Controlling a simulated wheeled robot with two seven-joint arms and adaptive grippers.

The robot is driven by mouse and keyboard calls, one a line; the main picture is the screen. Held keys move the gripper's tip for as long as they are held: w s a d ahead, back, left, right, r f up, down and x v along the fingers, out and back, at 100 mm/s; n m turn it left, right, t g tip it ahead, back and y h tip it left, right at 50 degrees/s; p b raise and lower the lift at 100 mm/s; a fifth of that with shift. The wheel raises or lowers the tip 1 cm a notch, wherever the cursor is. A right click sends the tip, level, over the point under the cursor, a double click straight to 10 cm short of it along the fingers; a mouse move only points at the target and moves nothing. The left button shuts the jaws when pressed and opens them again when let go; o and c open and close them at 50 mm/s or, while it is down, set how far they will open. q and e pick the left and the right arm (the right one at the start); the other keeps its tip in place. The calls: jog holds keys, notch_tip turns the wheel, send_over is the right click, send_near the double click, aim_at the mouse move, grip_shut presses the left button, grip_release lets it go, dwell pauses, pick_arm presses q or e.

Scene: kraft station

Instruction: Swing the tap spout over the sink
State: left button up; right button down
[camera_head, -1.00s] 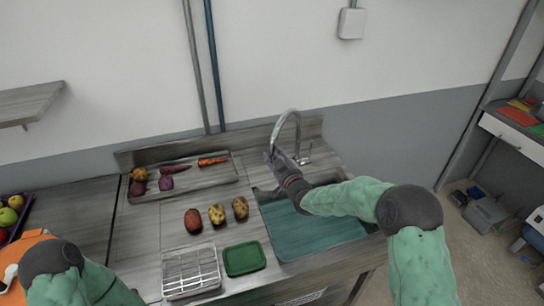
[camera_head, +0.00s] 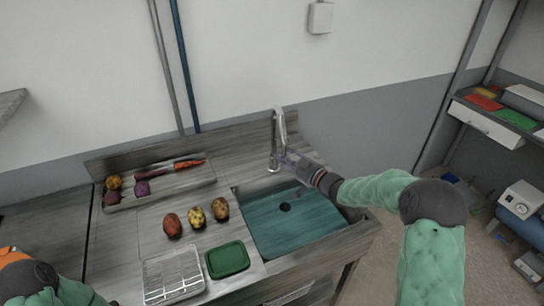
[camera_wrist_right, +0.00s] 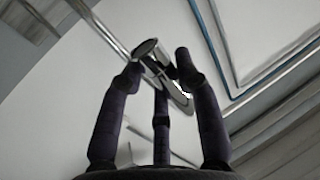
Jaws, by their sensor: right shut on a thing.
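The chrome tap (camera_head: 281,122) stands behind the sink (camera_head: 300,235), its arched spout seen nearly edge-on in the head view. The spout's end hangs at the sink's back edge in the picture; its exact place above the basin is hard to tell. My right gripper (camera_head: 284,159) reaches in from the right and is shut on the spout near its lower end. The right wrist view shows the dark fingers (camera_wrist_right: 160,68) on both sides of the chrome spout tube (camera_wrist_right: 152,58). My left arm shows at the lower left, but its gripper is out of view.
Several potatoes (camera_head: 196,217) lie on the counter left of the sink. A green tray (camera_head: 228,260) and a wire rack (camera_head: 173,275) lie at the front. A shallow tray (camera_head: 190,188) with vegetables is at the back left. The basin is empty around its drain (camera_head: 285,207).

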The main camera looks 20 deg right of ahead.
jog(key=shift+d+r+p, duration=0.15)
jog(key=shift+d+p, duration=0.15)
jog(key=shift+d, duration=2.15)
jog(key=c, duration=1.3)
grip_release()
jog(key=o, duration=0.4)
jog(key=shift+o, duration=0.2)
jog(key=v, duration=1.2)
jog(key=shift+a, duration=0.1)
